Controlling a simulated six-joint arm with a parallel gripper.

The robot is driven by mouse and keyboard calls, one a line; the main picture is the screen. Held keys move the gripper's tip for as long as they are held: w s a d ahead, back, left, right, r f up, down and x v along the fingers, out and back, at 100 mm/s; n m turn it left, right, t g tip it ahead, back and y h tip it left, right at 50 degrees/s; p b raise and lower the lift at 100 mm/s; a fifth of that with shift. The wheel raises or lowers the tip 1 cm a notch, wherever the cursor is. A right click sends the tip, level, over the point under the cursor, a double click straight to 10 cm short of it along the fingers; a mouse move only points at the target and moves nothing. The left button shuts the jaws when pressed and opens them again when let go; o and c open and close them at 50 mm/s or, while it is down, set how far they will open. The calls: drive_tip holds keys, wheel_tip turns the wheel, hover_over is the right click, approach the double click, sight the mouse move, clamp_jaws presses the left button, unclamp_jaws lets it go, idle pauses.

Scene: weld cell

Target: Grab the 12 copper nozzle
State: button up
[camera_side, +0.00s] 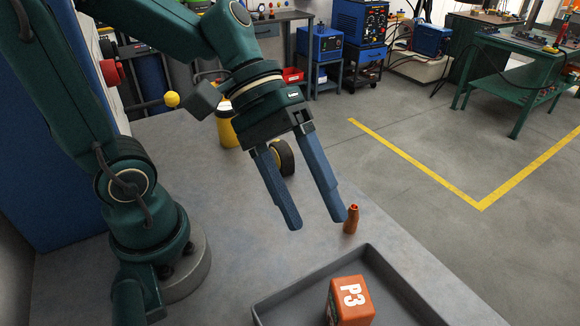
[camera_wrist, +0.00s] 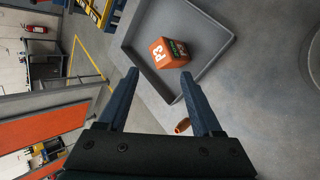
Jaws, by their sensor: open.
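A small copper nozzle (camera_side: 351,219) stands upright on the grey table in the side view, close to the tip of my gripper's right finger. It also shows in the wrist view (camera_wrist: 182,126), just left of the right-hand finger. No number on it can be read. My gripper (camera_side: 320,225) is open, with its two long blue fingers wide apart and pointing down. In the wrist view the gripper (camera_wrist: 159,73) has nothing between its fingers. The nozzle appears apart from the fingers, though in the side view the right fingertip slightly overlaps its edge.
A shallow grey tray (camera_side: 395,283) stands at the front of the table, holding an orange box (camera_side: 350,302) marked P3. A yellow object (camera_side: 228,130) and a dark round wheel-like thing (camera_side: 284,158) stand behind my gripper. The table left of the nozzle is bare.

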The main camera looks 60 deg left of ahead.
drive_tip(key=w+f+n+t+h, duration=0.1)
drive_tip(key=w+f+n+h, duration=0.1)
drive_tip(key=w+n+h, duration=0.3)
drive_tip(key=n+t+y, duration=0.1)
drive_tip(key=n+t, duration=0.3)
drive_tip(key=n, duration=0.6)
hover_over(352, 220)
drive_tip(key=a, duration=0.2)
wheel_tip(352, 220, down, 7)
drive_tip(key=f+n, duration=0.1)
drive_tip(key=s+a+f+n, duration=0.1)
drive_tip(key=f, duration=0.1)
drive_tip(key=a+f+n+t, duration=0.1)
drive_tip(key=shift+s+a+f+n+y, duration=0.2)
drive_tip(key=shift+f+n+y, duration=0.1)
drive_tip(key=shift+y, duration=0.1)
drive_tip(key=shift+s+a+f, duration=0.1)
drive_tip(key=shift+s+f, duration=0.05)
drive_tip(key=shift+f, duration=0.1)
drive_tip(key=shift+f+n, duration=0.15)
drive_tip(key=shift+n, duration=0.15)
drive_tip(key=shift+x, duration=2.45)
clamp_jaws()
